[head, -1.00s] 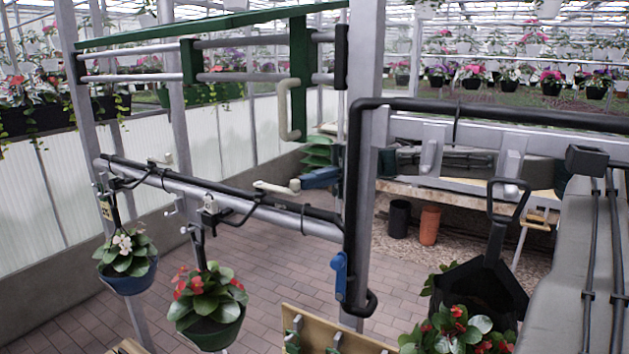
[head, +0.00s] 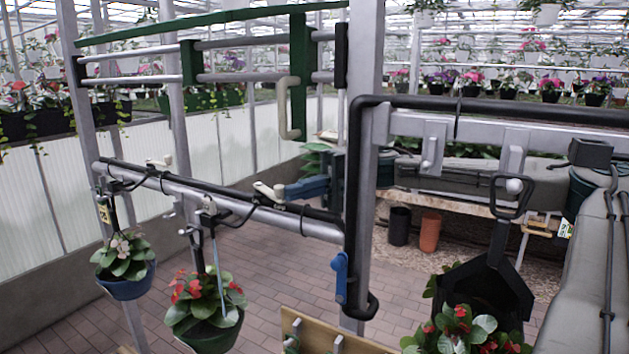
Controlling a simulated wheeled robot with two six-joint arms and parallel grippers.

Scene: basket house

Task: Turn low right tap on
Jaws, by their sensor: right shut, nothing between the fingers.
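The low right tap has a cream lever (head: 267,190) on the lower grey rail, which also carries a similar cream lever (head: 157,162) further left. My right gripper (head: 292,190), with blue fingers, is shut and empty. Its fingertips are right beside the right end of the low right tap's lever; I cannot tell whether they touch. A thin pale water stream (head: 221,280) falls at the red-flowered hanging pot (head: 205,332) below. The dark wrist is partly hidden behind the grey post. My left gripper is not in view.
The thick grey post (head: 364,150) with a black pipe and a blue valve handle (head: 339,275) stands close by. Another hanging pot (head: 128,285) is at left. Brick floor (head: 270,270) is clear behind the rail.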

